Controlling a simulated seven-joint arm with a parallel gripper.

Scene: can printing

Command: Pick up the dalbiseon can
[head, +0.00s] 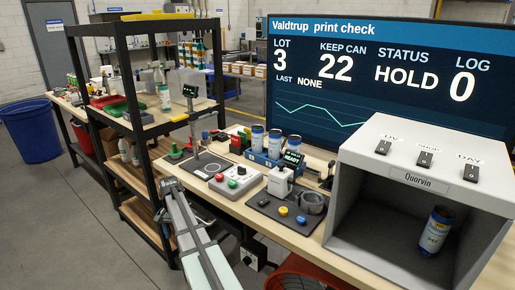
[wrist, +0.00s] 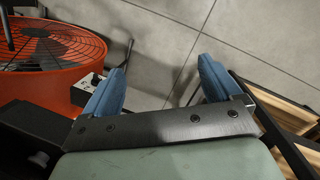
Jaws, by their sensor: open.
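Several blue-and-white cans show in the head view, and I cannot read which is the dalbiseon can. Three cans, left (head: 257,138), middle (head: 275,143) and right (head: 294,143), stand upright in a blue holder (head: 261,159) at the back of the bench. No can shows in the wrist view.
A control box (head: 235,182) with coloured buttons and a dark pad (head: 284,212) with a small device occupy the bench front. A black shelf rack (head: 147,110) stands left. An orange fan (wrist: 50,50) is on the floor. The large screen (head: 385,80) stands behind.

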